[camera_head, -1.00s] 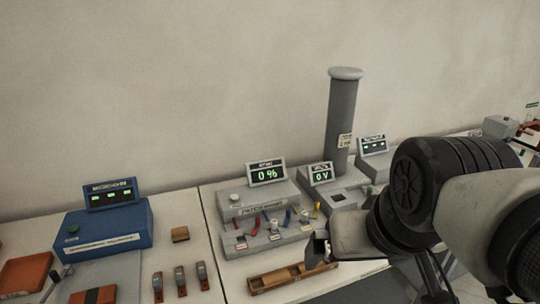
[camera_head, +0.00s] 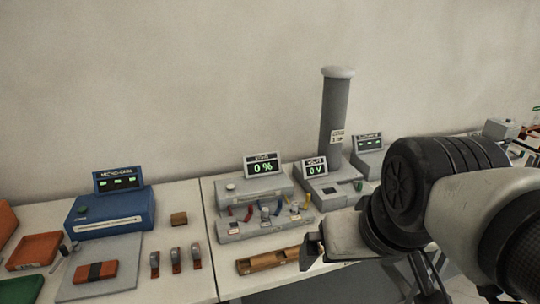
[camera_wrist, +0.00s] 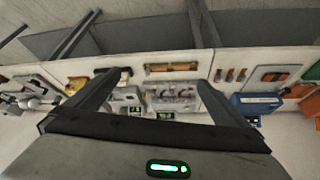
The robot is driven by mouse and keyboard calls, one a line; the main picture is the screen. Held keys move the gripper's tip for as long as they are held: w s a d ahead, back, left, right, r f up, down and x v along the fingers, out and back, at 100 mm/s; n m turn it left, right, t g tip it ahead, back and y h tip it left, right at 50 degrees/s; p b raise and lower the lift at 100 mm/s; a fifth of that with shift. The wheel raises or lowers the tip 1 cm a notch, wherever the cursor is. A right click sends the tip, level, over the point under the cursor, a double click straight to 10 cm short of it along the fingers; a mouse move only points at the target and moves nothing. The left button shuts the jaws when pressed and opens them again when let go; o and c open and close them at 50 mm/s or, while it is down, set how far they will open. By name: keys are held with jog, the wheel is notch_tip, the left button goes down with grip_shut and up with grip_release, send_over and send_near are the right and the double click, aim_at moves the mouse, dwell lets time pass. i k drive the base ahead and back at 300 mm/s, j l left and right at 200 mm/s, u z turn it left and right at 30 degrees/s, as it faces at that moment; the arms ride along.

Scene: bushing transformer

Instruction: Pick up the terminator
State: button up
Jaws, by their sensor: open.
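I cannot tell for sure which piece is the terminator. Three small grey and red pieces (camera_head: 176,260) stand in a row on the white bench, left of a long wooden holder (camera_head: 258,265) with recesses. In the wrist view the pieces (camera_wrist: 229,75) and the holder (camera_wrist: 171,67) lie beyond my fingers. A grey unit (camera_head: 262,227) behind the holder carries small parts with red, blue and yellow pieces. My gripper (camera_head: 312,246) is at the right end of the holder, above the bench's front edge. In the wrist view my fingers (camera_wrist: 165,78) are spread wide with nothing between them.
A blue meter box (camera_head: 110,212) and an orange tray (camera_head: 34,250) are at the left. A tall grey column (camera_head: 335,115) on a base stands behind my arm. Grey display units (camera_head: 264,167) line the back near the wall. Bare bench lies around the wooden holder.

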aim_at(295, 204)
jog(key=i+l+u, duration=0.5)
jog(key=i+l, duration=0.3)
jog(key=l, duration=0.15)
